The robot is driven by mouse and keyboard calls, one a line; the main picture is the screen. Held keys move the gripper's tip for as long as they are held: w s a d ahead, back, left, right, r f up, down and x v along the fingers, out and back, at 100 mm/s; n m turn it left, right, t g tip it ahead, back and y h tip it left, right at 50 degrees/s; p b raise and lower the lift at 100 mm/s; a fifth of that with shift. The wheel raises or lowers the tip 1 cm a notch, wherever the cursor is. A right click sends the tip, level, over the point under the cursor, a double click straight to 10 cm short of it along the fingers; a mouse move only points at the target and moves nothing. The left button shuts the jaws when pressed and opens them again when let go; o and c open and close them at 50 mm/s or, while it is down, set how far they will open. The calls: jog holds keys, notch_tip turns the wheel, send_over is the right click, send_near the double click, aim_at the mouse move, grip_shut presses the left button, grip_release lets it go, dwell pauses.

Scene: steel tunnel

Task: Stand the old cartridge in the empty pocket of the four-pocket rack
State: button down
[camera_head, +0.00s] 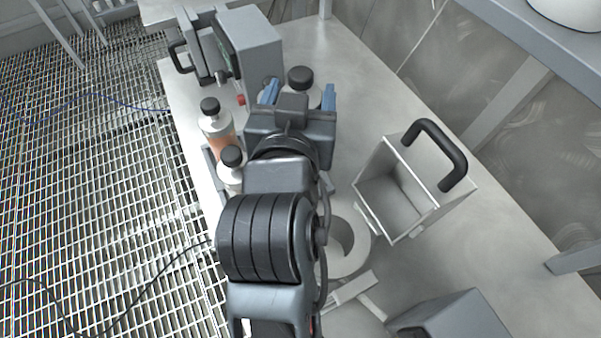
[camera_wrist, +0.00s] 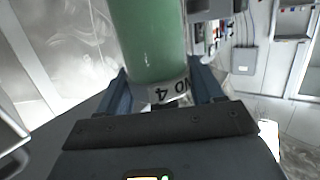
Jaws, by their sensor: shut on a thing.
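My gripper (camera_head: 298,95) is above the bench with its blue fingers apart, one on each side. Left of my arm, an orange-filled bottle (camera_head: 217,130) and a pale bottle (camera_head: 231,172), both black-capped, stand by a low grey edge that may be the rack. Its pockets are hidden.
A grey machine (camera_head: 252,45) stands at the bench's far end. A black-capped container (camera_head: 301,78) shows just beyond my gripper. An open metal box with a black handle (camera_head: 438,150) and a pale ring (camera_head: 350,250) are on the right. The bench (camera_head: 350,80) is bare at far right.

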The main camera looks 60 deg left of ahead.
notch_tip(320, 180, down, 10)
jog(key=shift+r, duration=0.25)
dwell(0.3)
jog(key=shift+f, duration=0.15)
jog(key=shift+c, duration=0.8)
grip_release()
jog(key=shift+d+r, duration=0.1)
jog(key=shift+r, duration=0.1)
jog(key=b+v, duration=0.1)
jog(key=v, duration=1.1)
jog(key=shift+b, duration=0.4)
